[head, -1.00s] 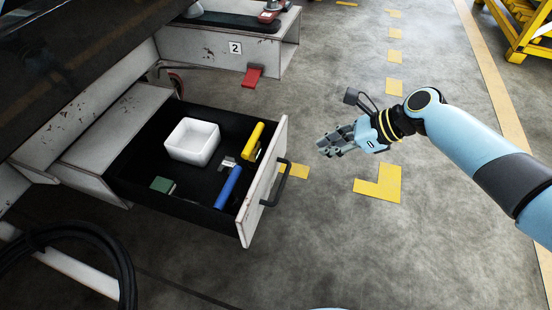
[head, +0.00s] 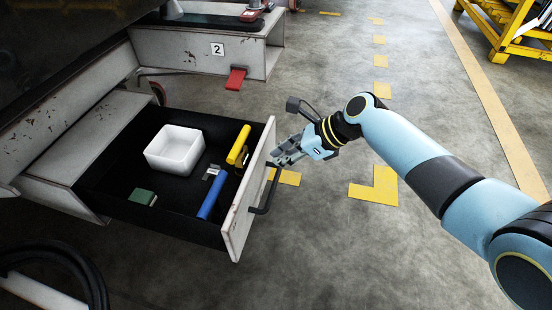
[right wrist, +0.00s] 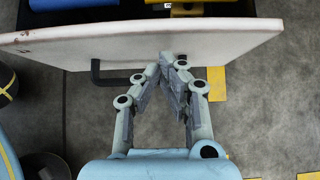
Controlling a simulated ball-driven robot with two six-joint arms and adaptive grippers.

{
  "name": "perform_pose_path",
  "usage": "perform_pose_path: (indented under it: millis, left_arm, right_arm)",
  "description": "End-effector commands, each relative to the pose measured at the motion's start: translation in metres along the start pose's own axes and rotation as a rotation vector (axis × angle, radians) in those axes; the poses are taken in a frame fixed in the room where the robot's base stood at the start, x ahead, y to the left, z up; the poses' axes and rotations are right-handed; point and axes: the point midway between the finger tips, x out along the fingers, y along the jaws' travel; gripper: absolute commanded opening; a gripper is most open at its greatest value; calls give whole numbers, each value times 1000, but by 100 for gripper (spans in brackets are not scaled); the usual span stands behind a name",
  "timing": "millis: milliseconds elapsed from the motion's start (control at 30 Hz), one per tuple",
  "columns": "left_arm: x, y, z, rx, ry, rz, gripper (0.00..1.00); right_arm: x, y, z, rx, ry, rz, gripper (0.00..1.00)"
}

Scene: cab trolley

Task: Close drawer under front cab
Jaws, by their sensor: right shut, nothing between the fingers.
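The open drawer (head: 236,215) has a white front panel with a dark handle (head: 264,196) on its outer face. It is pulled well out from the white unit on the left. My right gripper (head: 276,158) is shut and empty, close to the far end of the drawer front, beyond the handle. In the right wrist view its fingertips (right wrist: 172,62) meet near the drawer front (right wrist: 215,42), beside the handle (right wrist: 108,78). I cannot tell whether they touch the panel. My left gripper is not in view.
Inside the drawer are a white bin (head: 175,149), a yellow cylinder (head: 239,145), a blue cylinder (head: 212,192) and a green block (head: 142,196). A red pedal (head: 235,79) is behind. A black hose (head: 60,262) lies front left.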

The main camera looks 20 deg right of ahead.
Motion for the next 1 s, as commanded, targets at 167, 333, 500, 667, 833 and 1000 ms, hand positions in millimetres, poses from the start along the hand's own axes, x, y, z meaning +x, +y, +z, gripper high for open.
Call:
perform_pose_path:
  millis: [167, 333, 500, 667, 833, 1000]
  left_arm:
    - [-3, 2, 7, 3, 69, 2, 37]
    - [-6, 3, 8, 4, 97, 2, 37]
    - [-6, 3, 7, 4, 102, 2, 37]
    - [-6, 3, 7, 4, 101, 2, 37]
    - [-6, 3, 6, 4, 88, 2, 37]
    - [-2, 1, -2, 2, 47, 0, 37]
  right_arm:
    - [9, 1, 7, 1, 1, 2, 0]
    - [11, 0, 11, 1, 0, 1, 0]
    - [11, 0, 12, 0, 0, 0, 0]
    - [11, 0, 12, 1, 0, 0, 0]
    - [12, 0, 14, 0, -1, 0, 0]
    - [19, 0, 24, 1, -3, -1, 0]
